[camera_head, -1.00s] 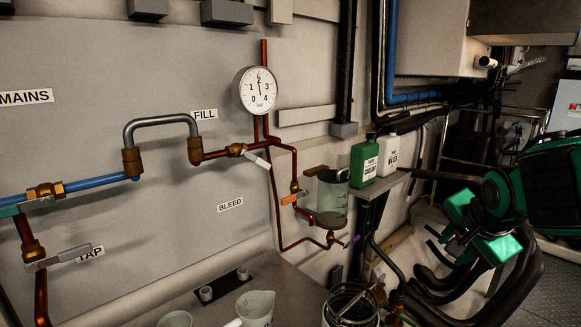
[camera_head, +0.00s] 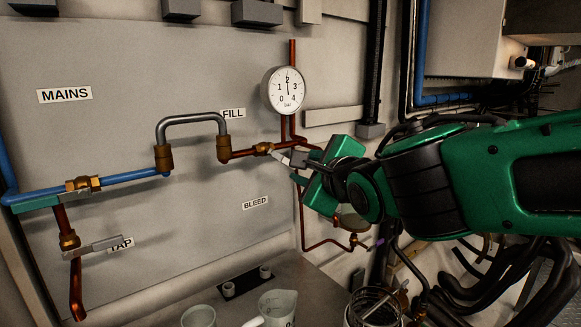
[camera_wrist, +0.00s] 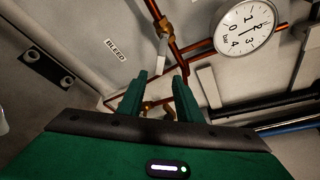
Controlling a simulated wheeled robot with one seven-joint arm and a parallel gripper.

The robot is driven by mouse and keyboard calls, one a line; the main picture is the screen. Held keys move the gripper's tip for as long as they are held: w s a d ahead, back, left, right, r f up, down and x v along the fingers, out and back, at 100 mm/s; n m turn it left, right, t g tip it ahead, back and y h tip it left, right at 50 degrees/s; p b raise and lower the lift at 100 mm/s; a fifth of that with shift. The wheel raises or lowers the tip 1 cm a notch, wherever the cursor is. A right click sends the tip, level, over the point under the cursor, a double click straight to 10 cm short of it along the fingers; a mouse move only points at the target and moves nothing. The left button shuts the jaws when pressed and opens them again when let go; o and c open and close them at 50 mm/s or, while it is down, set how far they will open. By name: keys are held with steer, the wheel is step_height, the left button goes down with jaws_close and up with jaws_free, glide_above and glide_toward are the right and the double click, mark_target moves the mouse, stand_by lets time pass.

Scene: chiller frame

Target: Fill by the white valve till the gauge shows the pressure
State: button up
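The fill valve's white lever (camera_head: 281,159) slants down to the right from its brass body (camera_head: 263,149) on the copper pipe. In the wrist view the white lever (camera_wrist: 162,50) lies just ahead of the gap between my fingertips, with no clear contact. My gripper (camera_head: 303,163) is at the lever's free end. In the wrist view its two green fingers (camera_wrist: 160,76) stand apart with nothing clearly held. The round gauge (camera_head: 287,91) is above, its needle near 2; it also shows tilted in the wrist view (camera_wrist: 247,28).
A grey loop pipe (camera_head: 192,120) joins the blue mains pipe (camera_head: 125,178) to the fill line. A tap lever (camera_head: 92,246) is lower left. Jugs (camera_head: 276,308) stand on the bench below. My arm hides the bottles and most of the clear vessel.

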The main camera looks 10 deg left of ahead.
mark_target(283, 159)
steer(key=x, duration=1)
steer(key=shift+w+f, duration=0.15)
steer(key=shift+w, duration=0.1)
jaws_close()
